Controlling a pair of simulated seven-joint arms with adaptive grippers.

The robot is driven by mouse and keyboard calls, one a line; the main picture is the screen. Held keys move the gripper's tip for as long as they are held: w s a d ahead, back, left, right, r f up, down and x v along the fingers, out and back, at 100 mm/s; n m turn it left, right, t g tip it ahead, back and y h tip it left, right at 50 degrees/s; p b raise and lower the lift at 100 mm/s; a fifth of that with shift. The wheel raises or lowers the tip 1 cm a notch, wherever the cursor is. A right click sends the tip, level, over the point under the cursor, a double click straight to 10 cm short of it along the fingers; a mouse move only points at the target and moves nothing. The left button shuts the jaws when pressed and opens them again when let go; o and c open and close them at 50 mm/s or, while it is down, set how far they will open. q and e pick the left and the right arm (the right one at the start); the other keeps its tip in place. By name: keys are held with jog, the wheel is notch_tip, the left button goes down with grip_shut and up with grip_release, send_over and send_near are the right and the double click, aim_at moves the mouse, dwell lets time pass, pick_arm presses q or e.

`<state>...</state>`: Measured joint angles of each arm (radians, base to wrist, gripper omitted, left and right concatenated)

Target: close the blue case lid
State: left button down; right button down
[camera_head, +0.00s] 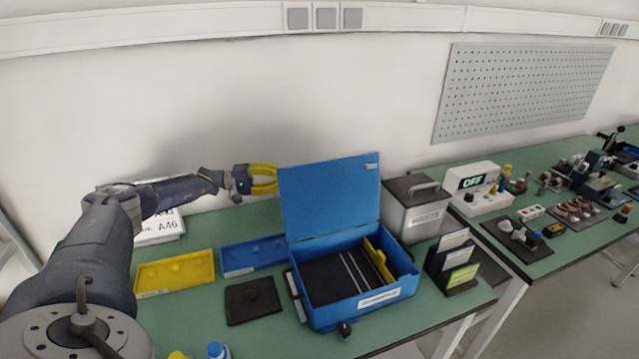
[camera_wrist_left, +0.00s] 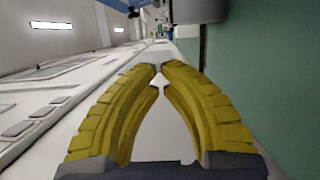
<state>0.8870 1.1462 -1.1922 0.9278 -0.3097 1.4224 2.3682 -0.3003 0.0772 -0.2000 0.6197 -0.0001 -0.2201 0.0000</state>
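The blue case (camera_head: 350,283) sits on the green bench with its lid (camera_head: 330,195) standing open, roughly upright at the back. The case holds a black insert with light strips and a yellow piece along its right side. My left gripper (camera_head: 274,179) is at the lid's left edge, at upper height. Its yellow fingers run up to that edge, and their tips look partly hidden behind the lid; contact cannot be told. In the left wrist view the fingertips (camera_wrist_left: 159,70) come together with nothing seen between them. My right gripper is not in view.
A yellow tray (camera_head: 175,273), a blue tray (camera_head: 252,256) and a black tray (camera_head: 252,300) lie left of the case. A grey waste box (camera_head: 414,213) stands close to its right, with a card holder (camera_head: 453,266) in front. The white wall is behind.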

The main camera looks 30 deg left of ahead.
aim_at(330, 194)
pick_arm(q)
jog(key=w+d, duration=0.3)
jog(key=d, duration=0.8)
jog(key=shift+w, duration=0.25)
dwell(0.4)
